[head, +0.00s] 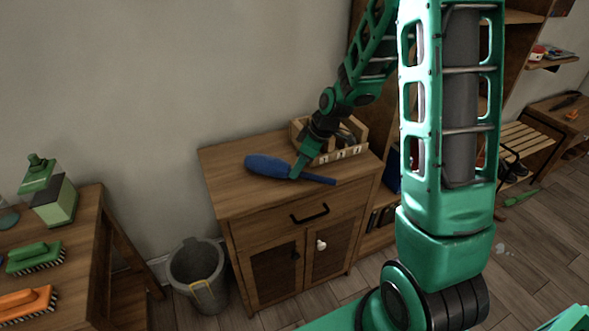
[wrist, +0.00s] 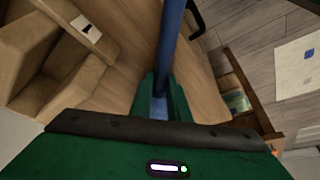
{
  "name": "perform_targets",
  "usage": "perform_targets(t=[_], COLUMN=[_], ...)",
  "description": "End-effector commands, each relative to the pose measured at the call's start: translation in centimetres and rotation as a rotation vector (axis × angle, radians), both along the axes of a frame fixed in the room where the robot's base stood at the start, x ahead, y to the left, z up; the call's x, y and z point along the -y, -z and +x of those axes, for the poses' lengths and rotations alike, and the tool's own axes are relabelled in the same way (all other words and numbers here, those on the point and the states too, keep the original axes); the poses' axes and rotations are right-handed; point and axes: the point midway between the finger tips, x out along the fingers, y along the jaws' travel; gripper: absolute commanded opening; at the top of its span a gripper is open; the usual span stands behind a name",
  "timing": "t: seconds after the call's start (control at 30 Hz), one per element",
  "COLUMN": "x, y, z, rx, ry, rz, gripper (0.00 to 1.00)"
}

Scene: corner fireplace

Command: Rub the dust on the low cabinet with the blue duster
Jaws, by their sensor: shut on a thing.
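The blue duster (head: 267,166) lies along the top of the low cabinet (head: 230,193), its wide head to the left and its thin handle to the right. My gripper (head: 300,166) is above the cabinet top, shut on the duster's handle. In the wrist view the blue handle (wrist: 171,45) runs between the green fingers of my gripper (wrist: 163,95). The duster's head is out of the wrist view. I cannot make out any dust on the cabinet top, and I cannot tell whether the duster's head touches it.
A wooden compartment box (head: 345,153) stands on the cabinet's back right, close beside my gripper; it also shows in the wrist view (wrist: 62,50). A grey bucket (head: 197,272) stands left of the cabinet. A table with brushes (head: 35,255) is at the left. The cabinet's front left top is clear.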

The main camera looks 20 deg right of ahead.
Motion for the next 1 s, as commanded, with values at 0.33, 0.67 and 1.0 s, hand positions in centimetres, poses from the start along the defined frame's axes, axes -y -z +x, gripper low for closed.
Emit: perform_targets(t=[0.33, 0.67, 1.0], x=[0.1, 0.1, 0.0], y=[-2.7, -5.4, -5.9], z=[-0.1, 0.0, -0.1], rx=[-0.001, 0.000, -0.002], ry=[0.003, 0.001, 0.001], rz=[-0.002, 0.000, 0.000], gripper=[0.00, 0.00, 0.00])
